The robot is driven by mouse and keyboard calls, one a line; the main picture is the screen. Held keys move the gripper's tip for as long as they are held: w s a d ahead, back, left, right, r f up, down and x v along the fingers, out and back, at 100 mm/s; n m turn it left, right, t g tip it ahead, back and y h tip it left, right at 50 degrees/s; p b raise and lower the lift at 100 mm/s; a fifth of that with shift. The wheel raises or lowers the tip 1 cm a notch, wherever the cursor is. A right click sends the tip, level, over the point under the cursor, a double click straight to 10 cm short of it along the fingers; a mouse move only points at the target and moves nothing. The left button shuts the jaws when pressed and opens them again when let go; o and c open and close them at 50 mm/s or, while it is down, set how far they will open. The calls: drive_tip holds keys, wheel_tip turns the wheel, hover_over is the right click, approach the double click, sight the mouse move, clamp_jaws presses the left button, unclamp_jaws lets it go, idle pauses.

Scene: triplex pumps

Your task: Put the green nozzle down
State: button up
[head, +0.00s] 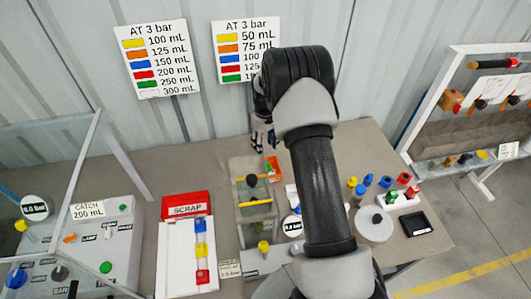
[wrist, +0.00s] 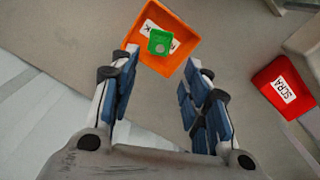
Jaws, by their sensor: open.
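The green nozzle (wrist: 160,42) lies inside a small orange tray (wrist: 189,45), on a white label, in the wrist view. My gripper (wrist: 159,72) is open, with its two blue-padded fingers apart and nothing between them. The nozzle is just beyond the fingertips and appears apart from them. In the head view my gripper (head: 262,142) points down behind the arm, close to the orange tray (head: 273,168).
A red SCRAP bin (head: 185,206) stands left of the tray; it also shows in the wrist view (wrist: 283,88). A clear-walled rig (head: 253,200) stands just in front of the tray. Several coloured nozzles (head: 367,180) and a black tray (head: 416,223) are at right.

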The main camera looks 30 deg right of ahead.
drive_tip(key=s+a+r+t, duration=0.1)
drive_tip(key=s+a+r, duration=0.25)
drive_tip(key=r, duration=0.55)
drive_tip(key=s+a+r+t, duration=0.1)
drive_tip(key=s+a+r, duration=0.2)
drive_tip(key=s+r, duration=0.35)
drive_tip(key=s+a+r, duration=0.3)
drive_tip(key=a+r, duration=0.1)
drive_tip(key=r, duration=0.7)
drive_tip(key=s+a+r+m+t, duration=0.1)
drive_tip(key=s+a, duration=0.2)
drive_tip(key=s, duration=0.7)
drive_tip(key=s+a+r+t, duration=0.1)
drive_tip(key=s+a, duration=0.2)
drive_tip(key=s, duration=0.8)
drive_tip(key=shift+r+m+t, duration=0.2)
drive_tip(key=shift+m+t, duration=0.1)
drive_tip(key=shift+m, duration=0.1)
drive_tip(key=shift+s, duration=0.1)
